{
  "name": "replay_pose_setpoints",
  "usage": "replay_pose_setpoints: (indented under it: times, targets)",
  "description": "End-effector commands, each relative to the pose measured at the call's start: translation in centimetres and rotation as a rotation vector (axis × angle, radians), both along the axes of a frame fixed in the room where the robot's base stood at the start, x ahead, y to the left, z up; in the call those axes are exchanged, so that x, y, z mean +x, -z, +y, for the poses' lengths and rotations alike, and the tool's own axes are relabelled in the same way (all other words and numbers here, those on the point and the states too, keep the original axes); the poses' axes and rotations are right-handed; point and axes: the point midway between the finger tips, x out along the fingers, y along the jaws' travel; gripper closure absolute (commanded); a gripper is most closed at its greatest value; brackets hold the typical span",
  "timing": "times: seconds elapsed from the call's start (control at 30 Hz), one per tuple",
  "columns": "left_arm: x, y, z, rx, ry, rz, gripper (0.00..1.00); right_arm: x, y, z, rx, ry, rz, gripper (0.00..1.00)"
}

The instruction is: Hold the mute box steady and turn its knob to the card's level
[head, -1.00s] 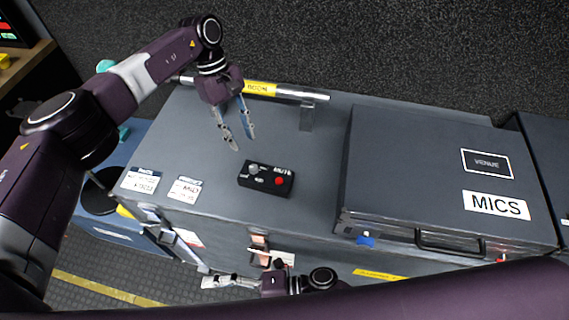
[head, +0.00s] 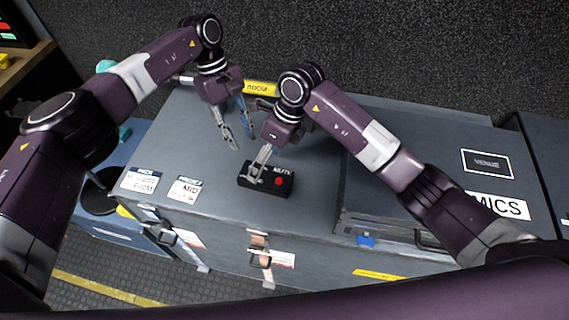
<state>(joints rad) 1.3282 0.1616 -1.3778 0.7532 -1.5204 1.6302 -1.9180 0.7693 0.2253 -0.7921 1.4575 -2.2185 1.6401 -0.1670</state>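The mute box (head: 284,190), a small black box with a red button and white lettering, lies on the grey case top (head: 314,210). My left gripper (head: 241,140) is open and empty above the case, behind and left of the box, apart from it. My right gripper (head: 257,169) points down at the left part of the box, its fingers close together over the knob's place. The fingers hide the knob, so its setting and any grip on it cannot be seen. Two white printed cards or labels, one on the left (head: 139,180) and one nearer the box (head: 185,189), lie at the case's left front; their small text is unclear.
A raised grey case marked MICS (head: 463,151) stands right of the box, under my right arm. A silver pole with a yellow BOOM label (head: 262,88) lies along the back edge.

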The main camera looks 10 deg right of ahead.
Motion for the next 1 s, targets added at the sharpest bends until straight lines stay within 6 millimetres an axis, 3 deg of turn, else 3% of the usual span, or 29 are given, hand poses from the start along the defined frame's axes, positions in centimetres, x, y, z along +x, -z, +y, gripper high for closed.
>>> replay_pose_setpoints:
  times: [0.1,0.3,0.7,1.0]
  targets:
    - [0.0,0.0,0.0,0.0,0.0,0.0,0.71,-0.8,0.7,-2.6,-0.188,-0.113,-0.025,0.25]
    - [0.0,0.0,0.0,0.0,0.0,0.0,0.71,-1.2,1.2,-4.7,-0.321,-0.184,-0.035,0.25]
    - [0.0,0.0,0.0,0.0,0.0,0.0,0.71,-1.3,6.8,-4.7,-0.322,-0.187,-0.031,0.25]
    - [0.0,0.0,0.0,0.0,0.0,0.0,0.71,-1.2,8.7,-4.7,-0.323,-0.186,-0.035,0.25]
